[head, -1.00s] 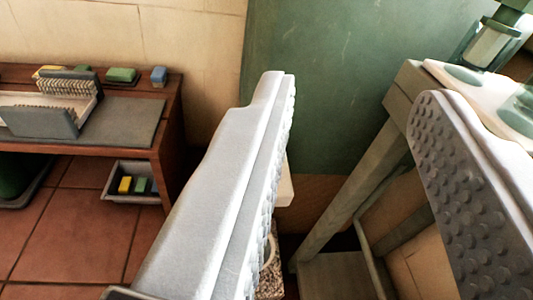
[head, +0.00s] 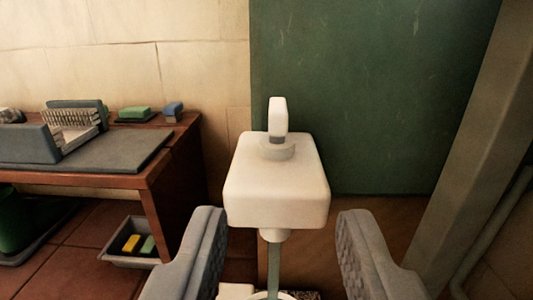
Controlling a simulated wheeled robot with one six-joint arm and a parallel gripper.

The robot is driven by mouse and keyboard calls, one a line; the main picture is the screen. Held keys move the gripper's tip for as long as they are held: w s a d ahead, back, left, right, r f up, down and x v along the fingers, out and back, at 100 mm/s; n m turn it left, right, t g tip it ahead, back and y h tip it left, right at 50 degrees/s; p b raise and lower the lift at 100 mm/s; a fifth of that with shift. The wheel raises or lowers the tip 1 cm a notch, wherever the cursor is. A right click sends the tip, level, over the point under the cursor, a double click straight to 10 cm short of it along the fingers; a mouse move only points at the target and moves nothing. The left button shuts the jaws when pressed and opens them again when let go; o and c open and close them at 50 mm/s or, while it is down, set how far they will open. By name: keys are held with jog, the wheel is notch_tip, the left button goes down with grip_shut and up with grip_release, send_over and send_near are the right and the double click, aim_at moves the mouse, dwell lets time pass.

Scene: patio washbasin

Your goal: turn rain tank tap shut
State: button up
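A cream-white block-shaped tap (head: 276,190) is in the middle of the head view, in front of a large green surface (head: 375,90) that may be the rain tank. A white lever (head: 278,116) stands upright on a round collar on top of it. A thin grey-green strip (head: 274,268) runs straight down from the spout, perhaps water. It meets a pale-rimmed vessel (head: 272,295), mostly cut off at the bottom edge. My gripper (head: 282,214) is open and empty, its grey studded fingers low on either side of the tap, with visible gaps.
A brown wooden bench (head: 165,165) at left carries a grey mat (head: 95,152), a dish rack (head: 75,120) and sponges. A grey tray (head: 128,252) with yellow and green blocks sits beneath. A wooden post (head: 475,140) slants along the right side.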

aim_at(278, 124)
jog(key=w, duration=1.7)
jog(key=shift+w+a+f, duration=0.2)
jog(key=shift+a+f, duration=0.05)
jog(key=shift+a, duration=0.05)
grip_shut()
